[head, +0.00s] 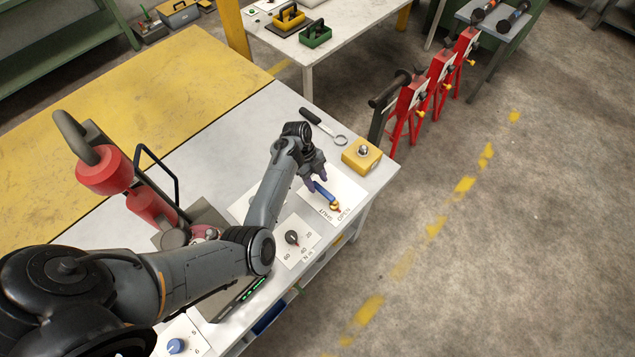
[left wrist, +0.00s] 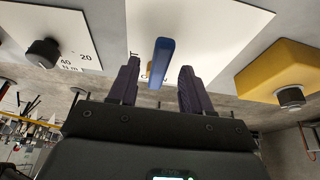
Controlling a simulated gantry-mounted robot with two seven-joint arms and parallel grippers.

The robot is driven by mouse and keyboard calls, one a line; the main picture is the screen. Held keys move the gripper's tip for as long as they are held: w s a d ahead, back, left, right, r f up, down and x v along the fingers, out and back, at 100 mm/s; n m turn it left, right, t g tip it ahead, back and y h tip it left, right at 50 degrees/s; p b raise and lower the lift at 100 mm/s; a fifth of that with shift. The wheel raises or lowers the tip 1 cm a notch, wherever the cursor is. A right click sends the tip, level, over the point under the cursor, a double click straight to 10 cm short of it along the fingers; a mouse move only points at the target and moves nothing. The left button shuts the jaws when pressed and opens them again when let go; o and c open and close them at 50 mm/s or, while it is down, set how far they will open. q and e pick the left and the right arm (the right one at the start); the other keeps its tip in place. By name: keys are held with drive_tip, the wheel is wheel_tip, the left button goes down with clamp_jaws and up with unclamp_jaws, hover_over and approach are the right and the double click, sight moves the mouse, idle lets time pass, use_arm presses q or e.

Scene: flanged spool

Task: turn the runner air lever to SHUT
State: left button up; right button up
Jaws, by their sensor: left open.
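The runner air lever (head: 325,192) has a blue handle and a brass-coloured pivot. It sits on a white plate (head: 350,191) lettered SHUT and OPEN near its front edge. The handle runs from the pivot up and left, away from the lettering. My left gripper (head: 316,174) is open at the handle's far end. In the left wrist view the blue handle (left wrist: 161,62) stands between the two dark fingers, with a gap visible on each side. The lettering there is mostly hidden by the handle and fingers. My right gripper is not in view.
A black dial (head: 292,238) marked in N m is left of the lever plate. A tool with a ring end (head: 322,126) lies behind. A red-bodied machine (head: 105,170) stands on the bench at left.

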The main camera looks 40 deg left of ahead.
use_arm(q)
drive_tip(key=shift+d+f, duration=0.25)
drive_tip(key=shift+f, duration=0.45)
clamp_jaws()
